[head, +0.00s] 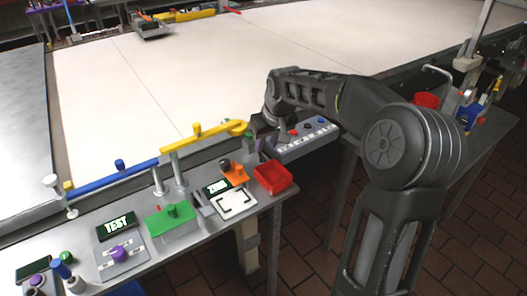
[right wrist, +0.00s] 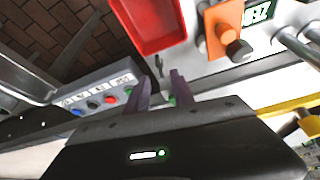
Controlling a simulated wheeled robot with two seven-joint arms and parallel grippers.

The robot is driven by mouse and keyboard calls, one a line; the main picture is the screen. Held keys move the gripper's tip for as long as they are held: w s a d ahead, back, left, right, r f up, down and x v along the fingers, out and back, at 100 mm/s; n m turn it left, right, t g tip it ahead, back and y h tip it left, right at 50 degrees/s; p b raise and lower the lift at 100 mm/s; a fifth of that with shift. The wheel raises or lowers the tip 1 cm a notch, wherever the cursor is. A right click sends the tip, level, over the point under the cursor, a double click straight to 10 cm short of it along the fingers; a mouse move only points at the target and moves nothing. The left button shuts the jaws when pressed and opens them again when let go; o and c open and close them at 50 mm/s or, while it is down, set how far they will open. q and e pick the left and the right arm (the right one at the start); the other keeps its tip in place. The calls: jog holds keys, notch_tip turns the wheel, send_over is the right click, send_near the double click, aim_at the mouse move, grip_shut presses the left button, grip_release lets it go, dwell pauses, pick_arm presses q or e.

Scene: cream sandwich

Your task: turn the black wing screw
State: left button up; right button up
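A dark knob (right wrist: 238,51) sits on an orange block (right wrist: 224,27), right of the fingers; the block also shows in the head view (head: 236,175). My left gripper is out of view.
The red tray (head: 272,177) is close to the right gripper. The grey button box (head: 306,139) with coloured buttons lies on its other side. A yellow bar (head: 205,137) and a blue bar (head: 115,179) run along the bench (head: 187,252). The wide belt behind is largely clear.

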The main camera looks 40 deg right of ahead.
aim_at(264, 157)
jog(key=x, duration=0.5)
jog(key=shift+f+p, duration=0.15)
jog(key=shift+p, duration=0.15)
grip_shut()
